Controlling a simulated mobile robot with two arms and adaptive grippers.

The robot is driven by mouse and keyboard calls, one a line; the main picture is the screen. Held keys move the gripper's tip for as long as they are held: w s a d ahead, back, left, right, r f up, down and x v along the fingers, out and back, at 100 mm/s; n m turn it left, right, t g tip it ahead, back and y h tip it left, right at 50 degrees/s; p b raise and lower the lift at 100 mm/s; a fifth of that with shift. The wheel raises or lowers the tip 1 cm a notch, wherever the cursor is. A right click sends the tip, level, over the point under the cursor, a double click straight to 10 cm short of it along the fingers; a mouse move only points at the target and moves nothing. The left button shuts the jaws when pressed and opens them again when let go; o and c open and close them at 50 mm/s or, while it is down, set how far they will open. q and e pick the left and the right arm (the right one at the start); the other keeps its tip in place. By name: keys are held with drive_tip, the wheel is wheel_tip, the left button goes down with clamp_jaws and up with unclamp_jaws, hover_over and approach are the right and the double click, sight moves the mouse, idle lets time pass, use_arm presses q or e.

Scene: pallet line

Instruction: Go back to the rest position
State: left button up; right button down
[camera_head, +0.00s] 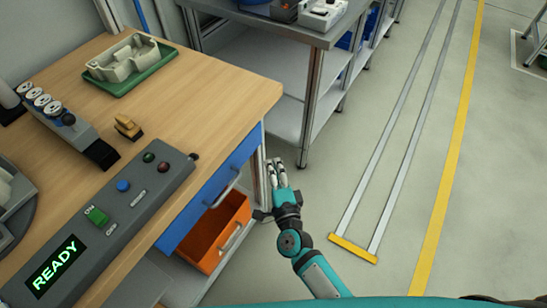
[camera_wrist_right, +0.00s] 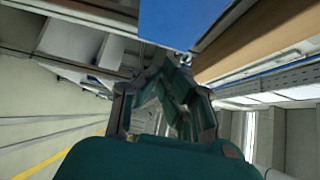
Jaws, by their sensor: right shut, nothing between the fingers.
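My right gripper (camera_head: 278,174) is beyond the right edge of the wooden workbench (camera_head: 222,92), beside the blue drawer front (camera_head: 215,188). Its fingers are together and hold nothing. In the right wrist view the gripper (camera_wrist_right: 172,75) shows in front of my teal wrist, with the blue drawer front (camera_wrist_right: 185,22) above it. My left gripper is not in either view.
A control panel (camera_head: 125,208) with a lit READY display lies on the bench. A green tray (camera_head: 135,82) holds a grey part. An orange drawer (camera_head: 222,232) sits under the blue one. A metal table (camera_head: 290,32) stands behind.

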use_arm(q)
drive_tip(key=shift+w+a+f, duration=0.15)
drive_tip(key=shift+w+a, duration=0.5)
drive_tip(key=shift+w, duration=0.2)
use_arm(e)
drive_tip(key=s, duration=0.6)
drive_tip(key=shift+s+d, duration=0.2)
drive_tip(key=shift+d, duration=0.25)
